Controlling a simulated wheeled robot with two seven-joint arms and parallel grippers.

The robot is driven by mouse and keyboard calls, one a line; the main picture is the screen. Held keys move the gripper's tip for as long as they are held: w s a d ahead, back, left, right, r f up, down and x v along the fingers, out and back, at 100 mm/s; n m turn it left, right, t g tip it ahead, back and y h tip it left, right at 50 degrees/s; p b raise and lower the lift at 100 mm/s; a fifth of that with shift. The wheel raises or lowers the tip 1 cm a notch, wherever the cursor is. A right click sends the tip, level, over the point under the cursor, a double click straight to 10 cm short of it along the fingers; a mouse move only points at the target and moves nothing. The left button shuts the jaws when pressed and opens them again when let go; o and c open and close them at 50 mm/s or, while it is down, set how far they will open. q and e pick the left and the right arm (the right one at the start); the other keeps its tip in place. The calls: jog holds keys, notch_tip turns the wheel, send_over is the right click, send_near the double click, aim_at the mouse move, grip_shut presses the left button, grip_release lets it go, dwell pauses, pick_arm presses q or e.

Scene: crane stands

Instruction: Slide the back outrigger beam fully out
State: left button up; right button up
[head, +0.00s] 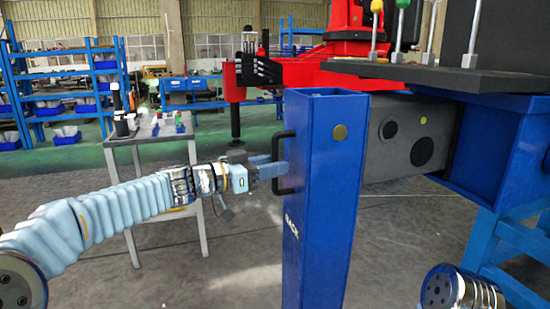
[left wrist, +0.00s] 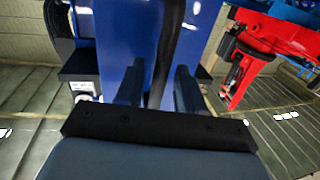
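The back outrigger beam (head: 408,137) is a grey box section. In the head view it shows between the blue crane housing (head: 497,150) at right and an upright blue post (head: 326,205) marked BACK. A black handle (head: 277,186) is on the post's left side; it also shows in the left wrist view (left wrist: 172,35). My left gripper (head: 272,171) reaches it from the left. My right gripper is outside the views.
A grey side table (head: 160,140) with small items stands behind my left arm. A red crane part (head: 290,73) with a dark foot is behind the post. Levers (head: 430,40) rise above the housing. Blue shelves (head: 65,90) stand far left. The floor left of the post is open.

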pick_arm(q)
jog(key=shift+w+d, duration=0.25)
jog(key=shift+d, duration=0.25)
jog(key=shift+c, duration=0.2)
grip_shut()
